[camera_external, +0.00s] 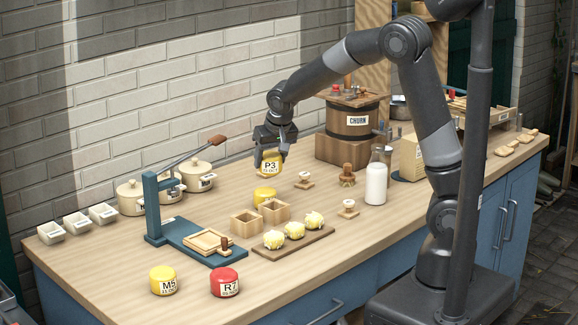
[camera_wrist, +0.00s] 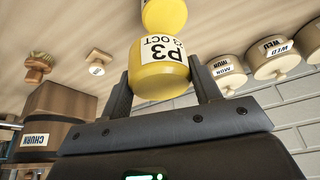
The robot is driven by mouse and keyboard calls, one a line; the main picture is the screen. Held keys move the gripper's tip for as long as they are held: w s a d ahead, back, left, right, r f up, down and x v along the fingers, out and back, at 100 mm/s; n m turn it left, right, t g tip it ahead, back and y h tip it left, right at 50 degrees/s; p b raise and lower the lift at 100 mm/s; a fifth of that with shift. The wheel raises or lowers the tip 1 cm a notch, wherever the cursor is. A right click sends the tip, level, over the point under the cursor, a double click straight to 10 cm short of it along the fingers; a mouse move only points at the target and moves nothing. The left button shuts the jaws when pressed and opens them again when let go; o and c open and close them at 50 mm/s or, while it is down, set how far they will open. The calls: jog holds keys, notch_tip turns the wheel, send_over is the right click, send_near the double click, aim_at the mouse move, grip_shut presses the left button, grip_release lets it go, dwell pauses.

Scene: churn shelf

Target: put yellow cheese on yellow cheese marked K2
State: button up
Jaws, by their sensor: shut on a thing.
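My gripper (camera_external: 268,148) is shut on a yellow cheese marked P3 (camera_external: 270,163), held above the table. The held cheese also shows between the two fingers in the wrist view (camera_wrist: 160,80). Another yellow cheese (camera_external: 265,195) stands on the table just below it, with a gap between them in the outside view; its label is not readable. It shows beyond the held cheese in the wrist view (camera_wrist: 163,14). A yellow cheese marked M5 (camera_external: 163,280) stands at the table's front left. No K2 mark is readable.
Wooden box moulds (camera_external: 246,222) stand close in front of the lower cheese. A board with butter pats (camera_external: 292,240), a blue lever press (camera_external: 155,210), a red cheese marked R7 (camera_external: 224,283), lidded pots (camera_external: 131,198), a milk bottle (camera_external: 376,180) and a churn (camera_external: 352,120) stand around.

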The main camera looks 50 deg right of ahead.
jog(key=shift+w+a+f, duration=0.35)
jog(key=shift+a+f, duration=0.1)
jog(key=shift+a, duration=0.3)
jog(key=shift+f, duration=2.05)
jog(key=o, duration=1.1)
jog(key=shift+f, duration=0.15)
